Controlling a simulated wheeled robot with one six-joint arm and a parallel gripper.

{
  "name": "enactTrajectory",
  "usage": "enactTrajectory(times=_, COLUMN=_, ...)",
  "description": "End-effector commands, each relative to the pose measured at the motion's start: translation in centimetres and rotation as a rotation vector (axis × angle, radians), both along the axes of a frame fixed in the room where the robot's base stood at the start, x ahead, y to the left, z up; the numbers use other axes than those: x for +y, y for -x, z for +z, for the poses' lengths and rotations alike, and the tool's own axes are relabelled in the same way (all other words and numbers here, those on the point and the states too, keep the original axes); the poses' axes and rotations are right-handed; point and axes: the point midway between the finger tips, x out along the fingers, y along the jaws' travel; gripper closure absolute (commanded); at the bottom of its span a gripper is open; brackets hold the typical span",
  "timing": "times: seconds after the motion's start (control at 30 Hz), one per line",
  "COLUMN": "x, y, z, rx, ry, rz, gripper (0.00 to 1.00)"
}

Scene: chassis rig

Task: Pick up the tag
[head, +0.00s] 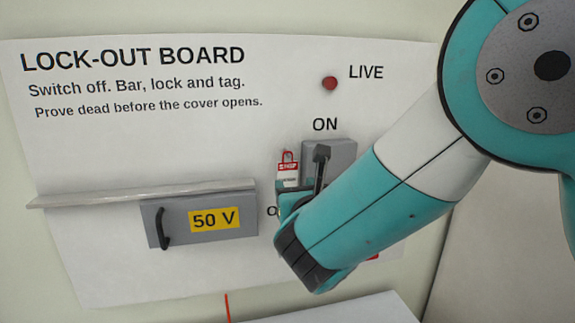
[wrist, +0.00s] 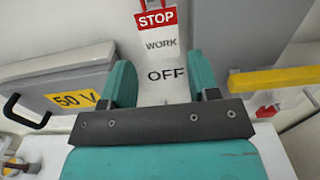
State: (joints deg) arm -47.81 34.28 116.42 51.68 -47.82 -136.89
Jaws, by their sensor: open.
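The tag (head: 288,172) is a small red and white card, just left of the grey switch (head: 338,152) in the head view. In the wrist view the tag (wrist: 157,20) reads STOP WORK, and its top is cut off by the picture edge. My gripper (wrist: 158,78) is open, with its two teal fingers apart and nothing seen gripped between them. The tag shows beyond the fingertips, in line with the gap. In the head view, my gripper (head: 291,192) is just below the tag, and my arm hides most of it.
The switch's black lever (head: 321,166) points up at ON. A grey 50 V box (head: 178,222) with a black handle stands to the left, under a thin ledge (head: 130,196). A yellow bar (wrist: 278,79) is right of my gripper. A red lamp (head: 330,83) is above.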

Motion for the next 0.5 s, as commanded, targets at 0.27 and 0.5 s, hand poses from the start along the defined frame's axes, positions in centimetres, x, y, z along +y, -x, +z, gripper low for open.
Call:
enactTrajectory(times=0.27, x=0.8, y=-2.8, z=1.5, rx=0.000, ry=-0.001, rz=-0.001, gripper=0.45)
enactTrajectory(times=0.5, x=1.4, y=-5.0, z=1.0, rx=0.000, ry=-0.001, rz=0.001, gripper=0.45)
